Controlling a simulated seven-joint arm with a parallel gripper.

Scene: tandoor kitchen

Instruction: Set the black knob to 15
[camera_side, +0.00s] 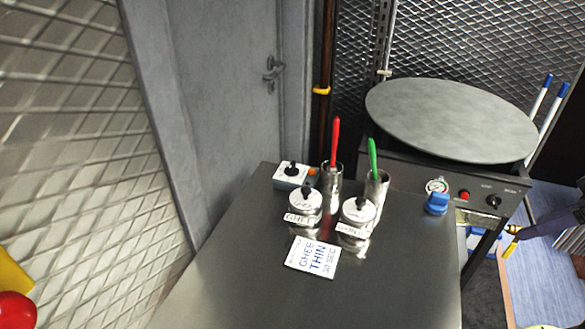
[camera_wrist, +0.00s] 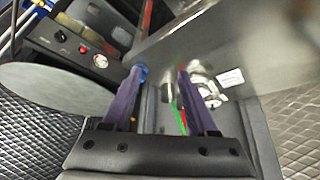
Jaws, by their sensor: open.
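Two black knobs show in the side view. One black knob (camera_side: 493,201) is on the right of the griddle's front panel (camera_side: 408,180); the other black knob (camera_side: 291,169) is on a small grey box (camera_side: 295,178) at the back of the steel table. Their settings are too small to read. In the wrist view the panel's black knob (camera_wrist: 59,38) is at the upper left. My gripper (camera_wrist: 159,73) is open, its purple fingers apart with nothing held between them. In the side view my gripper (camera_side: 513,236) is partly in frame at the right edge, right of and below the panel knob.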

